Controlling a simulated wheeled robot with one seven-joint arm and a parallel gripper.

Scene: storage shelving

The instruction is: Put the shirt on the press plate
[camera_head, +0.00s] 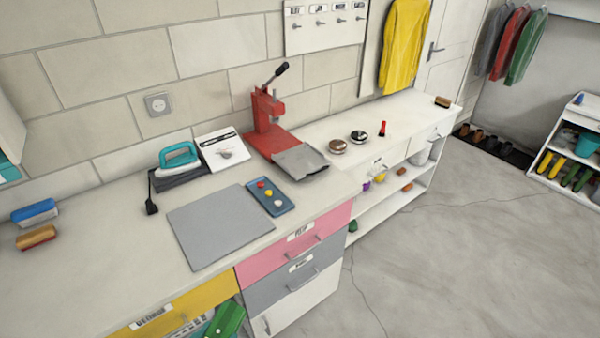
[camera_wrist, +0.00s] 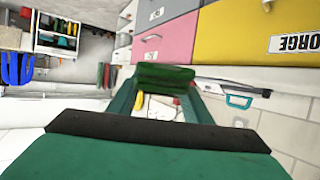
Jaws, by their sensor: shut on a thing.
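My gripper (camera_wrist: 163,85) reaches forward in the wrist view, where the scene appears upside down. It is shut on a dark green, folded, cloth-like bundle, seemingly the shirt (camera_wrist: 166,76). The bundle lies across the fingertips and hides part of them. The red press (camera_head: 266,115) with a black-tipped lever stands at the back of the counter. Its grey press plate (camera_head: 301,160) lies low at its front, with no shirt on it.
A grey mat (camera_head: 215,228), a blue tray with coloured pieces (camera_head: 283,208) and a teal iron (camera_head: 179,155) occupy the counter near the press. Yellow (camera_head: 180,312), pink (camera_head: 318,226) and grey (camera_head: 285,289) drawers are below. The floor (camera_head: 450,250) at right is clear.

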